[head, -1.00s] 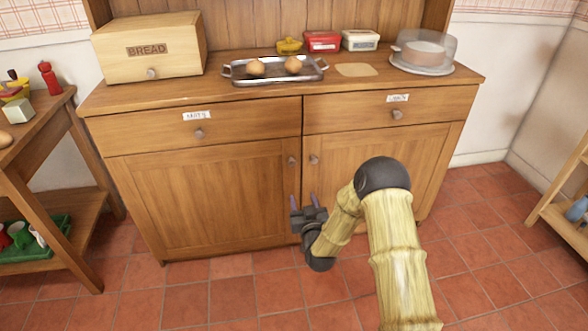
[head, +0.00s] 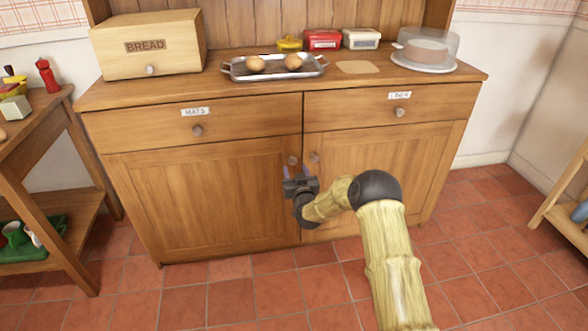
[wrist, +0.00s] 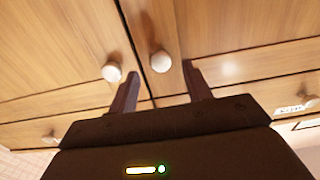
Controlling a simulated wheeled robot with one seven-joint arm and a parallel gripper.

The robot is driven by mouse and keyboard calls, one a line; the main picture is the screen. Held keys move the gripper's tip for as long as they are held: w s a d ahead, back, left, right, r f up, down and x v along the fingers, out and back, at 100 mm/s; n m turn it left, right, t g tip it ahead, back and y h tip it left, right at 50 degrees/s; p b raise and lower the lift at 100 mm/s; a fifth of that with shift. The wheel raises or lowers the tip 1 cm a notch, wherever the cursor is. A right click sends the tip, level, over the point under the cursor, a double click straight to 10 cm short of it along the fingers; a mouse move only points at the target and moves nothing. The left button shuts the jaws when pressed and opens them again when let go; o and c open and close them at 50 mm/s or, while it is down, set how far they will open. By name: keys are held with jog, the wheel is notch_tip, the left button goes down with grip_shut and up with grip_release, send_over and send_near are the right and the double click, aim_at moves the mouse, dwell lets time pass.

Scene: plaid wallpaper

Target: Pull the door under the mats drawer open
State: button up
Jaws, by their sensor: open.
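The mats drawer (head: 197,118) is shut at the upper left of the wooden cabinet. The door under it (head: 205,200) is also shut, with a small round knob (head: 292,160) near its upper right corner. My gripper (head: 300,172) is open and empty, just below and in front of that knob in the head view. In the wrist view, which is upside down, the door's knob (wrist: 161,61) lies between the lines of my two fingers, around their tips. I cannot tell how much depth separates them. The other door's knob (wrist: 112,71) is outside the left finger.
The right door (head: 400,165) and the drawer above it (head: 385,113) are shut. A bread box (head: 150,60), a metal tray (head: 235,78) with two round brown items, and a covered dish (head: 424,55) stand on top. A side table (head: 45,115) is at left. The tiled floor in front is clear.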

aim_at(293, 163)
jog(key=shift+b+x, duration=0.4)
jog(key=shift+x, duration=1.45)
jog(key=shift+s, duration=0.1)
grip_shut()
